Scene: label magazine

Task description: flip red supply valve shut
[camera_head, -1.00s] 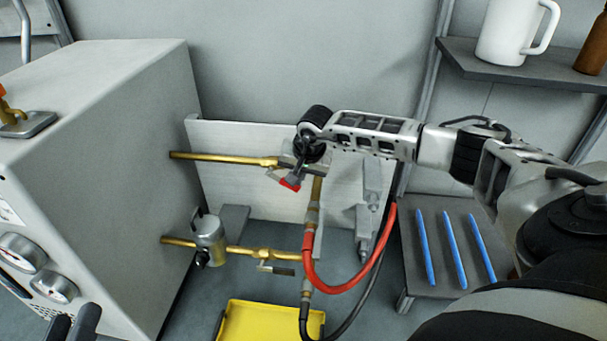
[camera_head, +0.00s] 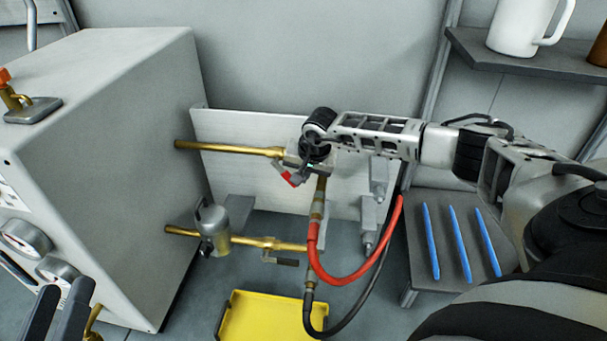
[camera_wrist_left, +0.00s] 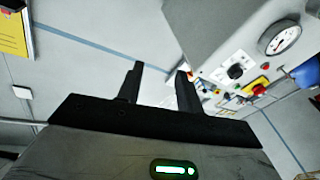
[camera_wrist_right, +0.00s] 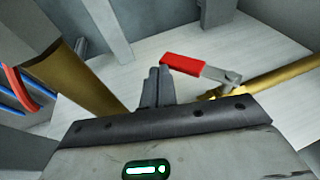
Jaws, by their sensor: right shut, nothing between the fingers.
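The red supply valve handle (camera_head: 290,179) sits on the upper brass pipe (camera_head: 225,149). In the right wrist view the red grip (camera_wrist_right: 182,63) points away from the brass pipe (camera_wrist_right: 275,85). My right gripper (camera_wrist_right: 158,72) is shut and empty, with its fingertips right beside the end of the red grip; I cannot tell whether they touch. My left gripper (camera_head: 58,300) is open and empty in front of the grey cabinet; its spread fingers show in the left wrist view (camera_wrist_left: 160,78).
The grey cabinet (camera_head: 110,130) fills the left. A lower brass pipe (camera_head: 250,241) has a dark handle. A red hose (camera_head: 345,280) and a black hose (camera_head: 345,325) hang below my right gripper. A yellow tray (camera_head: 226,315) lies below. Blue sticks (camera_head: 455,245) lie on the right.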

